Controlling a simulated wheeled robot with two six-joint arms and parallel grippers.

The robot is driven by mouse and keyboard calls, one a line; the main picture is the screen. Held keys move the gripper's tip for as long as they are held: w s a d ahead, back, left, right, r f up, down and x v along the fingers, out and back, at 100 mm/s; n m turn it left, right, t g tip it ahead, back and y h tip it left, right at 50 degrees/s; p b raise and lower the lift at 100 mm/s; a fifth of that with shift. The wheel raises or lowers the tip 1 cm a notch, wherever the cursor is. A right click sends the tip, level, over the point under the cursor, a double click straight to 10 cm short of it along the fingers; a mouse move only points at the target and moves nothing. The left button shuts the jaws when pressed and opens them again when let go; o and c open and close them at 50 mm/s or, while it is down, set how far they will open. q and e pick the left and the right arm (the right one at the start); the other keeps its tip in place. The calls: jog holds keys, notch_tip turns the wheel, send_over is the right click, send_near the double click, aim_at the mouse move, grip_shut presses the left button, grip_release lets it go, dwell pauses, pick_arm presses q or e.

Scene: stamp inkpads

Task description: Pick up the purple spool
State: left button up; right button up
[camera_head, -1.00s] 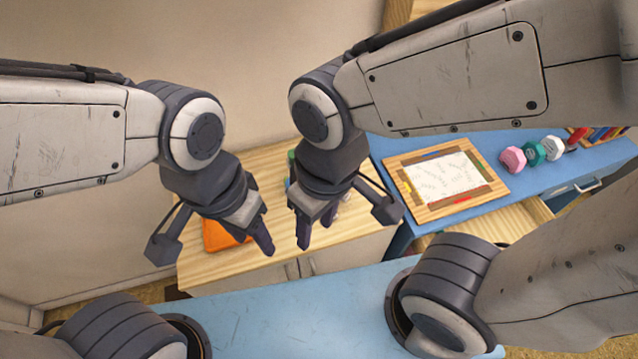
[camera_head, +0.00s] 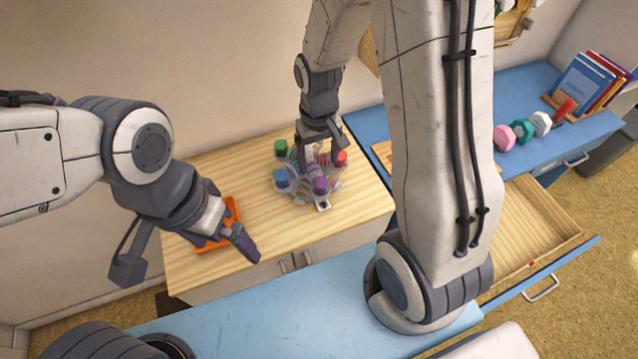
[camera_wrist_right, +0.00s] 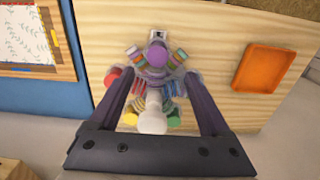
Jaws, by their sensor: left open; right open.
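The purple spool (camera_head: 320,186) stands at the front of a clear round rack (camera_head: 340,186) on the wooden cabinet top, beside a small white tag. In the right wrist view the purple spool (camera_wrist_right: 157,54) is at the top centre, beyond the fingertips. My right gripper (camera_head: 320,155) is over the rack, open and empty. In the wrist view its two fingers (camera_wrist_right: 158,80) are spread wide with the rack between and below them. My left gripper (camera_head: 228,240) is open and empty, near the front left of the cabinet top.
Green (camera_head: 281,147), blue (camera_head: 281,177) and red (camera_head: 341,158) spools stand around the rack, close to the purple one. An orange tray (camera_head: 231,212) lies at left, partly behind my left gripper. A drawer (camera_head: 530,220) stands open at right.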

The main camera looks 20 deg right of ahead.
aim_at(320, 182)
notch_tip(320, 182, down, 3)
jog(key=shift+f, duration=0.15)
jog(key=shift+d+f+p, duration=0.2)
jog(key=shift+f+p, duration=0.45)
jog(key=shift+f, duration=2.05)
grip_shut()
